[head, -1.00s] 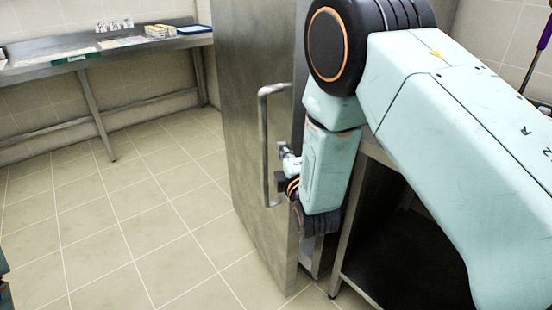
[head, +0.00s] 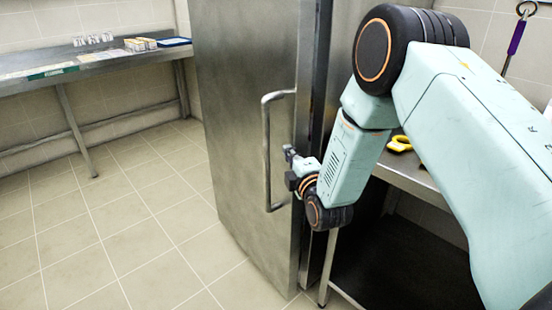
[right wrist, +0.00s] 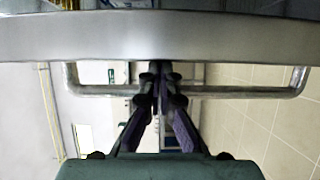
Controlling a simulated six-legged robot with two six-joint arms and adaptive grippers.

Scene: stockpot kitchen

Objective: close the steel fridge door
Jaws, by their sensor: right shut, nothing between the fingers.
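The tall steel fridge door (head: 235,130) stands in the middle of the head view, with its long vertical handle (head: 267,165) near its right edge. My right gripper (head: 289,154) is at the handle side of the door, beside the handle. In the right wrist view the shut, empty fingers (right wrist: 160,72) point at the door's steel edge (right wrist: 160,38). The handle (right wrist: 235,92) runs behind them, and I cannot tell whether the fingertips touch the door. Shelf-like details past the edge suggest the door is ajar. My left gripper is not in view.
A steel side table (head: 110,58) with small items stands at the back left. Tiled floor (head: 120,220) is free in front of the door. Right of the fridge, a steel table holds a yellow object (head: 400,143), partly behind my right arm.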

